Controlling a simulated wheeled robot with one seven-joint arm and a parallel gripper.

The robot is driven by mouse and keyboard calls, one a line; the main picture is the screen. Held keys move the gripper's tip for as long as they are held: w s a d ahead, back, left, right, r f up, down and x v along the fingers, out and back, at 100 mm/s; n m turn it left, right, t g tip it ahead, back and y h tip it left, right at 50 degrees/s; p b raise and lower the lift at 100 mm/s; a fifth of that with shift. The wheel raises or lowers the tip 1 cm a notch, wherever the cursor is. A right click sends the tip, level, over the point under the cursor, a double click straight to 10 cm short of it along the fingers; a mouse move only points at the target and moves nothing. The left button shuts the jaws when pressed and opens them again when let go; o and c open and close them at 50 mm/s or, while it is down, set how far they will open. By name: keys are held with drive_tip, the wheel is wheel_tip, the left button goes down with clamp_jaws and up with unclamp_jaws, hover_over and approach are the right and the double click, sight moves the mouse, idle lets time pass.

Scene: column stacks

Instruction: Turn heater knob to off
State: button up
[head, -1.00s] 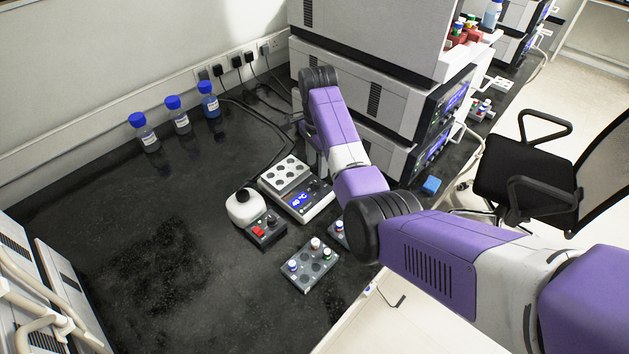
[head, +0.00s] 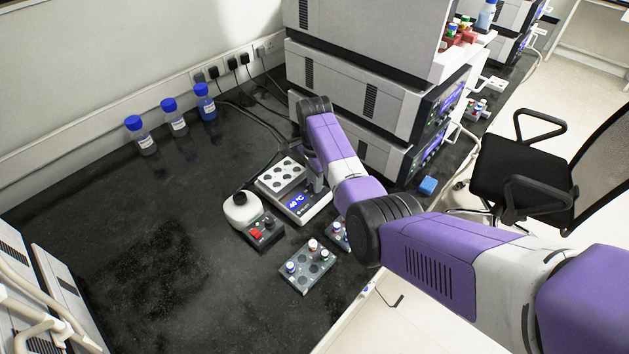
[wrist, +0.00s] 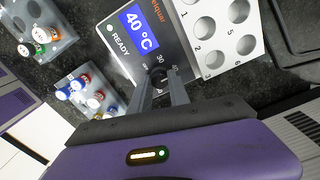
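The heater (head: 318,208) is a pale unit with a white block of round wells and a blue display, on the black bench in the head view. In the wrist view the heater (wrist: 178,40) display reads 40 °C with READY below it. Its dark round knob (wrist: 158,74) sits under the display beside printed numbers. My gripper (wrist: 158,82) is over the heater's control panel, its two grey fingers apart on either side of the knob. I cannot tell whether they touch it. In the head view my arm hides the knob and most of my gripper (head: 318,184).
A mixer with a white top (head: 242,209) stands left of the heater. A vial rack (head: 307,269) is in front, with a second rack (head: 340,236) partly behind my arm. Stacked grey instruments (head: 350,100) rise behind. Blue-capped bottles (head: 174,118) line the wall.

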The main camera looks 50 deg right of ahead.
clamp_jaws()
drive_tip(key=shift+n, duration=0.3)
drive_tip(key=n+p, duration=0.1)
drive_tip(key=n, duration=0.3)
drive_tip(key=shift+n, duration=0.3)
drive_tip(key=n, duration=0.3)
drive_tip(key=shift+n, duration=0.3)
drive_tip(key=n, duration=0.3)
drive_tip(key=shift+w+n+p, duration=0.1)
drive_tip(key=shift+n+p, duration=0.2)
drive_tip(key=shift+p, duration=0.05)
drive_tip(key=n, duration=1.1)
drive_tip(key=shift+p, duration=0.3)
drive_tip(key=shift+r+n, duration=0.1)
drive_tip(key=shift+n, duration=0.3)
